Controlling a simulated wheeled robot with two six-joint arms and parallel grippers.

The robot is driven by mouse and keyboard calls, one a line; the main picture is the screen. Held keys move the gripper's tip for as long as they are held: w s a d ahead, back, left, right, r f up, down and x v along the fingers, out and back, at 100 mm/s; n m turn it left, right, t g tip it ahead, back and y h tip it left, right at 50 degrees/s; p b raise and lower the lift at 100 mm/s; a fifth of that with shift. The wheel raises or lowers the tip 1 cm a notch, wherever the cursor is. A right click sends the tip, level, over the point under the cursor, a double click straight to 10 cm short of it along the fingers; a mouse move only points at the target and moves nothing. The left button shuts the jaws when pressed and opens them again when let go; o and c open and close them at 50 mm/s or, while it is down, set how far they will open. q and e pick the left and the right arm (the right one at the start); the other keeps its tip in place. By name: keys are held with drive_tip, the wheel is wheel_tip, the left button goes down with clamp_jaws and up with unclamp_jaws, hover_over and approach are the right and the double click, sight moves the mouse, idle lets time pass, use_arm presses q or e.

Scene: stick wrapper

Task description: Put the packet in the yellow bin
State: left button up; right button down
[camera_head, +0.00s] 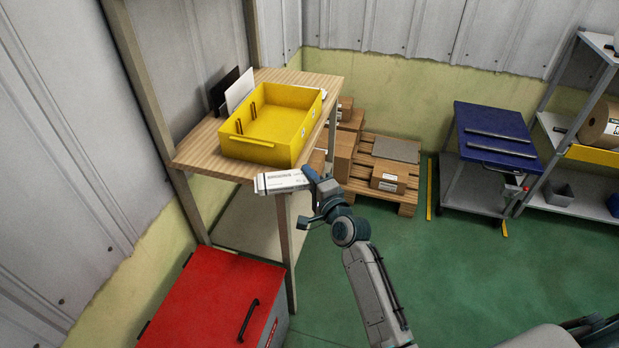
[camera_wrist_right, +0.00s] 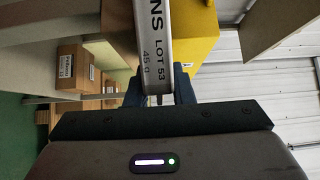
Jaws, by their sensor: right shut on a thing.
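The packet (camera_head: 282,181) is a white and grey flat pack with dark print. My right gripper (camera_head: 312,181) is shut on its right end and holds it in the air in front of the wooden table's front edge. In the right wrist view the packet (camera_wrist_right: 152,45) stands between the two dark fingers (camera_wrist_right: 158,88), its lettering readable. The yellow bin (camera_head: 262,150) sits on the wooden table, up and behind the packet; its inside looks largely empty, with small dark upright parts at its left. The bin's yellow wall (camera_wrist_right: 196,32) also shows in the wrist view. My left gripper does not show.
The wooden table (camera_head: 195,152) has white and black panels (camera_head: 240,90) behind the bin. A red chest (camera_head: 215,305) stands below. Cartons on a pallet (camera_head: 390,178), a blue cart (camera_head: 495,135) and a shelf (camera_head: 585,125) stand to the right. Green floor is clear between.

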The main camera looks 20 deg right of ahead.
drive_tip(key=shift+f, duration=0.15)
drive_tip(key=c, duration=1.6)
unclamp_jaws()
drive_tip(key=shift+c, duration=0.2)
drive_tip(key=o, duration=0.4)
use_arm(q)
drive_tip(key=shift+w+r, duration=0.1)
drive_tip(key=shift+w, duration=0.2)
